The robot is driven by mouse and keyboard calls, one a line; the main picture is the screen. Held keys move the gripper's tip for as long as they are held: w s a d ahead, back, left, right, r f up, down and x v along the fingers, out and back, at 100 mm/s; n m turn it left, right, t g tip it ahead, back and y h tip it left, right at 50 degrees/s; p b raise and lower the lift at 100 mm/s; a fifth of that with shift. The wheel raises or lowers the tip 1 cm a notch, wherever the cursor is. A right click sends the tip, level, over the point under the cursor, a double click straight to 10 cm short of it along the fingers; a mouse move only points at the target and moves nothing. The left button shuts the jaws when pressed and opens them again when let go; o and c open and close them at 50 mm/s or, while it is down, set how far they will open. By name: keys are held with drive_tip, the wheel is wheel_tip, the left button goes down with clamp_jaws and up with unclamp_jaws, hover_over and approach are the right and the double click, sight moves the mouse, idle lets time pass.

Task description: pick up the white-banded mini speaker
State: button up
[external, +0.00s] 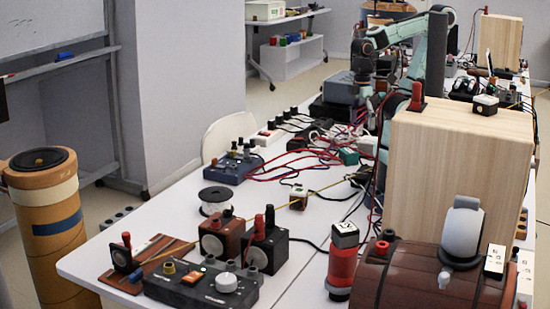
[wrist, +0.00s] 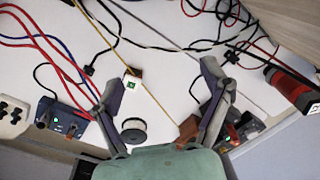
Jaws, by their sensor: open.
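A small brown block with a white band and a green mark, which looks like the white-banded mini speaker (external: 299,196), stands on the white table near its middle. In the wrist view the same speaker (wrist: 132,82) lies between my fingers in the picture, closer to the left finger. My gripper (wrist: 160,75) is open, with nothing held. Its height above the table is hard to tell. In the external view my arm comes down behind the large wooden box, and I cannot make out the fingertips clearly.
A thin yellowish rod or cord (wrist: 142,77) runs beside the speaker. A wire spool (external: 215,200), a black speaker box (external: 264,247), a red-and-black canister (external: 342,262) and the wooden box (external: 450,165) stand around. Red and black cables cross the table behind.

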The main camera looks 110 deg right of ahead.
drive_tip(key=w+m+t, duration=0.3)
drive_tip(key=w+t, duration=0.1)
drive_tip(key=w, duration=0.5)
drive_tip(key=m+g+h, duration=0.1)
drive_tip(key=m+g, duration=0.1)
drive_tip(key=m, duration=0.3)
hover_over(299, 190)
drive_tip(key=w+a, duration=0.2)
drive_tip(key=w, duration=0.1)
wheel_tip(299, 190, down, 12)
drive_tip(key=shift+g, duration=0.9)
drive_tip(key=s+f, duration=0.1)
drive_tip(key=f, duration=0.1)
drive_tip(key=s+d+f, duration=0.1)
drive_tip(key=f, duration=0.1)
drive_tip(key=s+d+f, duration=0.1)
drive_tip(key=f, duration=0.1)
drive_tip(key=shift+f, duration=0.35)
wheel_tip(299, 190, down, 5)
drive_tip(key=shift+a+r, duration=0.1)
drive_tip(key=shift+f, duration=0.5)
drive_tip(key=c, duration=1.3)
